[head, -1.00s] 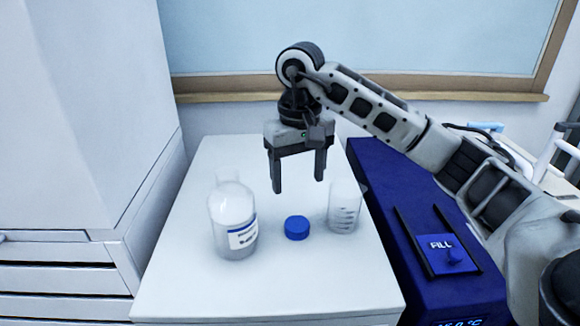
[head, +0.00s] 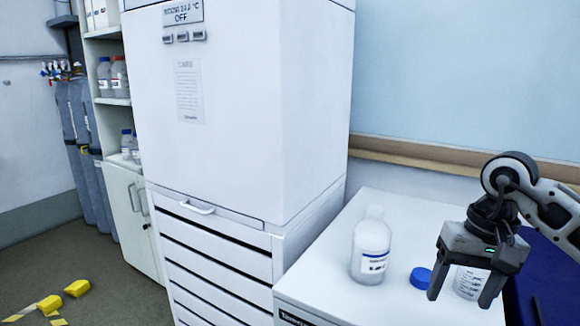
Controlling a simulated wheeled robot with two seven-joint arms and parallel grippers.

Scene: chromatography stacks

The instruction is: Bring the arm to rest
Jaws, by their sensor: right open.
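My right gripper (head: 462,290) comes in from the right in the head view. It points down with its two fingers apart and nothing between them that I can see held. It is over the right part of the white bench top, in front of a clear beaker. My left gripper is not in view. A clear bottle with a white label (head: 371,247) stands upright on the bench, left of the gripper. A blue cap (head: 421,278) lies on the bench beside the gripper's left finger. The beaker (head: 468,283) is partly hidden by the gripper.
A tall white cabinet (head: 230,110) with drawers stands left of the bench (head: 335,270). Shelves with bottles (head: 112,75) and grey gas cylinders (head: 82,150) are farther left. Yellow blocks (head: 77,288) lie on the floor. A dark blue unit (head: 535,262) is at the right.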

